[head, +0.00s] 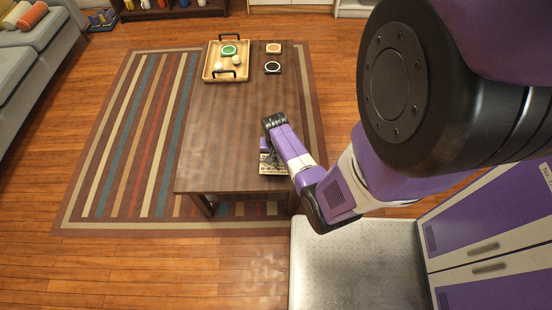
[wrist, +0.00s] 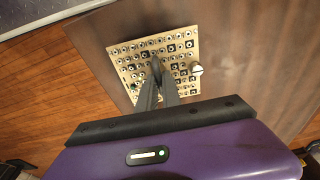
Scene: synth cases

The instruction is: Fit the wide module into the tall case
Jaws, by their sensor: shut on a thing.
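A beige square panel (wrist: 125,74) covered with rows of round dark sockets and a white knob (wrist: 196,69) lies below my gripper in the wrist view. I take it for the wide module. My gripper (wrist: 156,62) has its dark fingers together at the panel's middle. The part between the fingertips is too small to make out. In the head view the panel (head: 271,169) is at the near right end of the brown table, partly hidden by my gripper. I cannot make out a tall case in either view.
The brown table (head: 225,130) is mostly bare. At its far end stand a wooden tray (head: 211,75) with small items, an orange-topped coaster (head: 273,48) and a dark round item (head: 272,68). A striped rug (head: 125,140) lies under it, and a grey sofa (head: 40,55) is at left.

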